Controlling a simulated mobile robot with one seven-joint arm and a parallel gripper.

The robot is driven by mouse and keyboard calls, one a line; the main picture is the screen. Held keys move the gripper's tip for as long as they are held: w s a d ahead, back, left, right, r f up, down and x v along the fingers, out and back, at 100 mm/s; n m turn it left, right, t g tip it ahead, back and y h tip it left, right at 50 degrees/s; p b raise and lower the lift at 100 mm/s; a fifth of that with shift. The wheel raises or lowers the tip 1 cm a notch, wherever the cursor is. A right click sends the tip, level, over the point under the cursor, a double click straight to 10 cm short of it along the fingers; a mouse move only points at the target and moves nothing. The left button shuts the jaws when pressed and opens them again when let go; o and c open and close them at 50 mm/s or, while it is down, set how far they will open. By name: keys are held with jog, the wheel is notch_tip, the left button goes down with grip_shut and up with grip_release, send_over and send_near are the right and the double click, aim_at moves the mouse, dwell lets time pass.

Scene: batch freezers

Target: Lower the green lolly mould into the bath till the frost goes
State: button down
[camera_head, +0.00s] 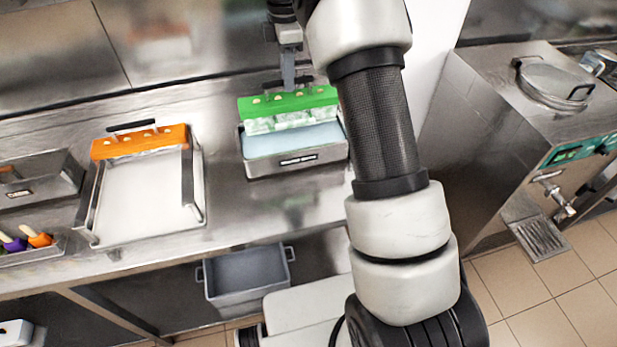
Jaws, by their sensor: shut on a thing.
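The green lolly mould (288,102) has a green top with pale stick ends and frosty white sides below. My gripper (289,84) is shut on it from above and behind; the fingertips are small and partly hidden. The mould is over the back part of the bath (297,159), a steel tank with pale blue liquid and a dark label on its front. The frosted sides show above the liquid. I cannot tell whether their lower ends touch it.
An orange mould (140,142) lies at the back of a white tray (143,200) to the left. Steel bins (38,178) stand at the far left, one with coloured lollies. A grey tub (247,276) is below the counter. A steel machine (530,110) stands right. My arm crosses the middle right.

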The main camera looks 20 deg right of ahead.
aim_at(289, 99)
jog(key=shift+f+b, duration=2.5)
jog(key=shift+f, duration=2.3)
dwell(3.2)
